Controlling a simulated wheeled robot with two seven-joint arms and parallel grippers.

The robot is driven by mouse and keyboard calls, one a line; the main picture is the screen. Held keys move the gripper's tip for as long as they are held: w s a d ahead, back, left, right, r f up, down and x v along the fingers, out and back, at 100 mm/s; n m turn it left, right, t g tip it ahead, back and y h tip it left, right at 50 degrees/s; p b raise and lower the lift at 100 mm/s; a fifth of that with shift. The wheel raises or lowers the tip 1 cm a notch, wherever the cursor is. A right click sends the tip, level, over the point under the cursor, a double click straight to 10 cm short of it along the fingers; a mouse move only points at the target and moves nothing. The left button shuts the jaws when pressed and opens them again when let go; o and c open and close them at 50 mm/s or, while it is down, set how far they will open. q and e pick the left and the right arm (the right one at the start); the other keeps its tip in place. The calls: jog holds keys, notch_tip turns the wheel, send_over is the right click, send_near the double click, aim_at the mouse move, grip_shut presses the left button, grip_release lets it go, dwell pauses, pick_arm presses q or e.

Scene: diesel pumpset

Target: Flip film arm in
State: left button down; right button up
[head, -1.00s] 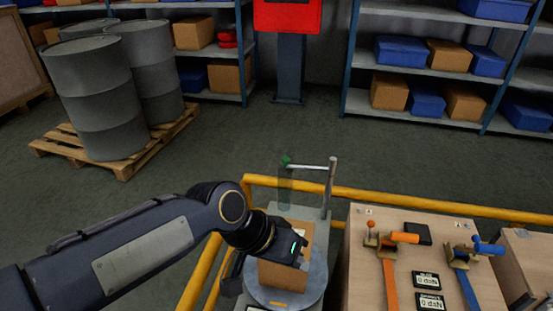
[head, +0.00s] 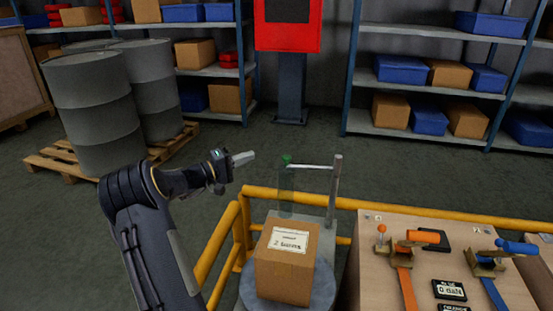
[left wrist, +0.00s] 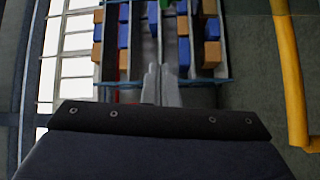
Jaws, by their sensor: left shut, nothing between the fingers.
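The film arm (head: 308,166) is a thin pale bar running left from the top of an upright grey post (head: 334,192). A green knob (head: 286,159) sits at its left end, with a translucent film strip (head: 286,190) hanging below. My left gripper (head: 250,157) is left of the knob at about its height, shut and empty, apart from it in the picture. Its closed fingers (left wrist: 161,85) also show in the left wrist view, where the film arm is not seen. My right gripper is not in view.
A labelled cardboard box (head: 285,270) stands on a round grey turntable (head: 326,282). Yellow rails (head: 400,209) run behind it and at its left. A wooden bench (head: 385,250) with orange and blue tools is at right. Drums (head: 95,105) stand on a pallet at left.

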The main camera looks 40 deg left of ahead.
aim_at(288, 160)
pick_arm(q)
jog(key=w+d+p, duration=0.1)
jog(key=w+d, duration=0.5)
jog(key=w, duration=0.1)
jog(key=shift+w, duration=0.2)
dwell(0.5)
jog(key=shift+f, duration=0.1)
jog(key=s+d+n+y+b, duration=0.1)
jog(key=b, duration=0.3)
jog(key=s+d+y+b, duration=0.1)
jog(key=b, duration=0.3)
jog(key=s+d+n+y+b, duration=0.1)
jog(key=s+b, duration=0.1)
jog(key=b, duration=0.2)
jog(key=shift+d+f+n+y, duration=0.3)
jog(key=shift+y, duration=0.1)
jog(key=shift+s+d+r+b, duration=0.2)
jog(key=shift+d+b, duration=0.05)
jog(key=shift+b, duration=0.1)
jog(key=shift+r, duration=0.1)
